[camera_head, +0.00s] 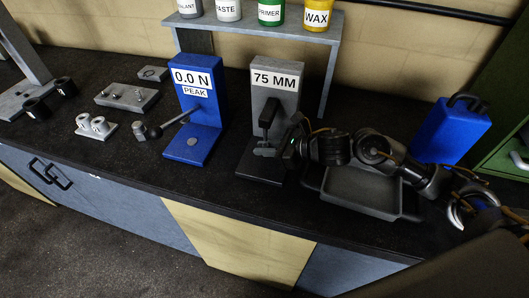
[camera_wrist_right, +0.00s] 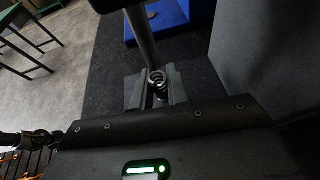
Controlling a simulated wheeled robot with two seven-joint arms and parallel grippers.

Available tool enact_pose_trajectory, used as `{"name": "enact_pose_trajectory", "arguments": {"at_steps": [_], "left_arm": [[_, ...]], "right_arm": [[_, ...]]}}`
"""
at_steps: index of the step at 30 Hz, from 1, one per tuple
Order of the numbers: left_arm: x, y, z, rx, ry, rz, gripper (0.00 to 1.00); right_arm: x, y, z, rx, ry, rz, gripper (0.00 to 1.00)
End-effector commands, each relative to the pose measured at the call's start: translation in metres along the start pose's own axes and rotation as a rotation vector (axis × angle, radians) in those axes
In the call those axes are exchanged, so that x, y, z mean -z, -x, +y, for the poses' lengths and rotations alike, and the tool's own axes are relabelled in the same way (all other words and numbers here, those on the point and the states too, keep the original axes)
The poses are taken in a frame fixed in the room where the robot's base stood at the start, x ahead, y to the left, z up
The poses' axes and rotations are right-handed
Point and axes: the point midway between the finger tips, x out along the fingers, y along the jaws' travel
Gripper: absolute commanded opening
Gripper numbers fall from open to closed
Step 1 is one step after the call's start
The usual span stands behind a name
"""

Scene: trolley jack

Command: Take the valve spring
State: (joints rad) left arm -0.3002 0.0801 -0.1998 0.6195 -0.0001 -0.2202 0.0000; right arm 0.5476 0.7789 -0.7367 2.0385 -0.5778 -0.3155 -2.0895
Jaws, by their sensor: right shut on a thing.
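The valve spring (camera_wrist_right: 156,80), a small dark coil, shows in the right wrist view between the two grey fingers of my right gripper (camera_wrist_right: 155,92). The fingers are shut on it. In the head view my right gripper (camera_head: 268,151) reaches in from the right to the front of the grey gauge marked 75 MM (camera_head: 276,84), below its dark jaw. The spring is too small to make out clearly there. In the wrist view a dark post (camera_wrist_right: 141,38) stands close by the spring; I cannot tell whether they touch. My left gripper is not in view.
A blue tester (camera_head: 202,112) reading 0.0 N, with a lever, stands left of the gauge. An empty grey tray (camera_head: 360,208) lies under my right arm. A blue can (camera_head: 452,130) is at the right. Several tins (camera_head: 270,13) stand on a shelf behind.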

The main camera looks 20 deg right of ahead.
Motion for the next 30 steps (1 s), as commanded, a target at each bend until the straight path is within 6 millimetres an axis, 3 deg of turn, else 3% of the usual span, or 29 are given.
{"name": "enact_pose_trajectory", "arguments": {"at_steps": [1,12,14,19,30], "left_arm": [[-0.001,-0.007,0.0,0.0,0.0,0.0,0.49],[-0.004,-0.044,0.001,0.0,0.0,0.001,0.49],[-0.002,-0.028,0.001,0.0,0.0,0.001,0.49],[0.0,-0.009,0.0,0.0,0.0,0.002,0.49],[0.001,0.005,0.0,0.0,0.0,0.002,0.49]], "right_arm": [[0.01,0.004,0.01,-0.006,0.0,0.007,0.0],[0.034,0.059,0.097,-0.008,0.0,0.006,0.0],[0.029,0.07,0.108,-0.008,-0.009,0.009,0.0],[0.032,0.084,0.129,-0.008,-0.012,0.008,0.0],[0.04,0.093,0.144,-0.004,-0.005,0.006,0.0]]}}
